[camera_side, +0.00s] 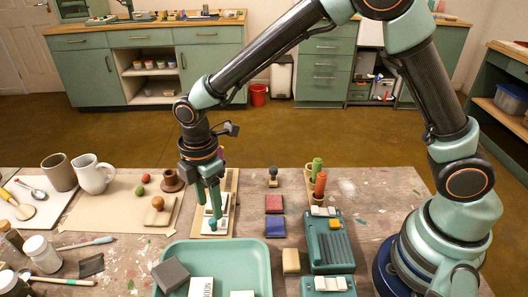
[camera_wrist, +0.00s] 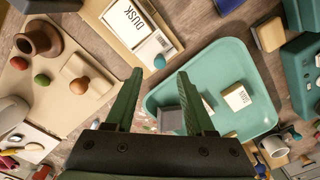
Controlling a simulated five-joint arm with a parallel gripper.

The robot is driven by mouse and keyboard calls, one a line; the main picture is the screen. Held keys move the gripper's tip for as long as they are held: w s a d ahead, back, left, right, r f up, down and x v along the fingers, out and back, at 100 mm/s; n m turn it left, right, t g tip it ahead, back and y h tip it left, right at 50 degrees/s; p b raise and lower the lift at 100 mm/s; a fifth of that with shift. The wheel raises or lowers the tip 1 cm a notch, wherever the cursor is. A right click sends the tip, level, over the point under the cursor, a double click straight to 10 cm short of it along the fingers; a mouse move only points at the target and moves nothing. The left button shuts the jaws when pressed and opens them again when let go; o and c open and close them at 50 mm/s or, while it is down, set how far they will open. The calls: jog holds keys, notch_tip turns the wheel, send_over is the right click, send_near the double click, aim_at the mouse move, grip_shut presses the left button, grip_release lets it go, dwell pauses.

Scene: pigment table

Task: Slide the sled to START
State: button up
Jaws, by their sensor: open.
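A pale wooden track board (camera_side: 232,186) runs away from the side camera, near the middle of the table. A white plate-like piece with a small teal knob (camera_side: 212,225) sits at its near end and looks like the sled. No START lettering is readable. My gripper (camera_side: 208,208) points down over the board, open and empty. In the wrist view the knob appears between the fingertips (camera_wrist: 160,73); I cannot tell the height gap.
A teal tray (camera_side: 235,257) with a grey block and white labelled pieces lies just in front of the board. A knobbed wooden block (camera_side: 157,212) and brown pot (camera_side: 172,181) stand left. Red (camera_side: 274,203) and blue (camera_side: 275,227) pads and a teal machine (camera_side: 328,245) are right.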

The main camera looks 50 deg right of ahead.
aim_at(212, 220)
jog(key=shift+f, duration=2.35)
grip_shut()
jog(key=shift+r, duration=0.1)
